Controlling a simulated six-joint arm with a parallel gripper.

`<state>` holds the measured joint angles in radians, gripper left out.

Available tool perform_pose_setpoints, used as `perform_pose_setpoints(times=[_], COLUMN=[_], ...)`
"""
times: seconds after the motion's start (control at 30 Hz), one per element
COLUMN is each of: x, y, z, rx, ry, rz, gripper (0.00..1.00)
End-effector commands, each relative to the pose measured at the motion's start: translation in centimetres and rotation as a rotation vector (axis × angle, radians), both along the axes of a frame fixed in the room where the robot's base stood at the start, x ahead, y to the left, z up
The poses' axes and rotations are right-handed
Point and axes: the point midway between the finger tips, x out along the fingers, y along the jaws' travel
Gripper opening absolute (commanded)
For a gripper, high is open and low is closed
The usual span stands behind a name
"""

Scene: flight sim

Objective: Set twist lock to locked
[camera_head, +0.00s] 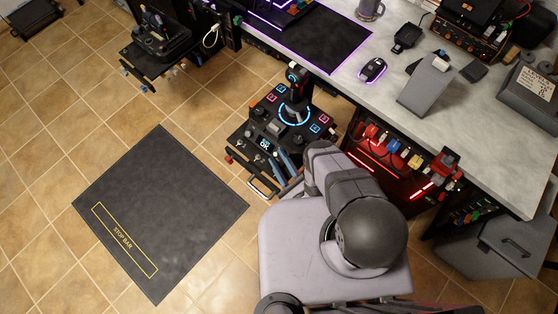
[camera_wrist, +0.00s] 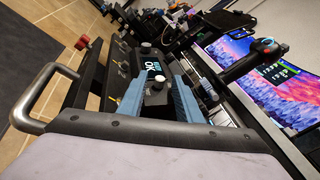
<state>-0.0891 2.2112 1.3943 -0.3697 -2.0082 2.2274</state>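The control panel (camera_head: 268,128) with a black joystick (camera_head: 296,90) stands on the floor side of the desk. A small lit display reading "OK" (camera_head: 264,143) is on its near part; it also shows in the wrist view (camera_wrist: 154,68). My gripper (camera_head: 284,160) has two blue fingers at the panel's near edge. In the wrist view the fingers of my gripper (camera_wrist: 157,82) are apart. A dark knob with a pale top (camera_wrist: 157,86) appears between them, with no clear contact. I cannot tell for certain which control is the twist lock, or its setting.
A metal handle (camera_wrist: 42,98) and a red knob (camera_wrist: 83,42) are at the panel's near side. The desk (camera_head: 440,120) is to the right, with a red-lit rack (camera_head: 385,175) beneath. A dark floor mat (camera_head: 160,215) lies left, with open tiles around it.

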Motion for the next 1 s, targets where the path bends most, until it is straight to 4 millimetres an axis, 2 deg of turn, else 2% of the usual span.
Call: perform_pose_setpoints(times=[0.37, 0.5, 0.77, 1.0], x=[0.2, 0.2, 0.0, -1.1], y=[0.1, 0.1, -0.2, -1.5], z=[0.0, 0.0, 0.0, 0.0], rx=[0.000, -0.001, -0.001, -0.002], ry=[0.002, 0.001, 0.002, 0.004], rz=[0.000, 0.000, -0.002, -0.006], gripper=[0.32, 0.00, 0.00, 0.00])
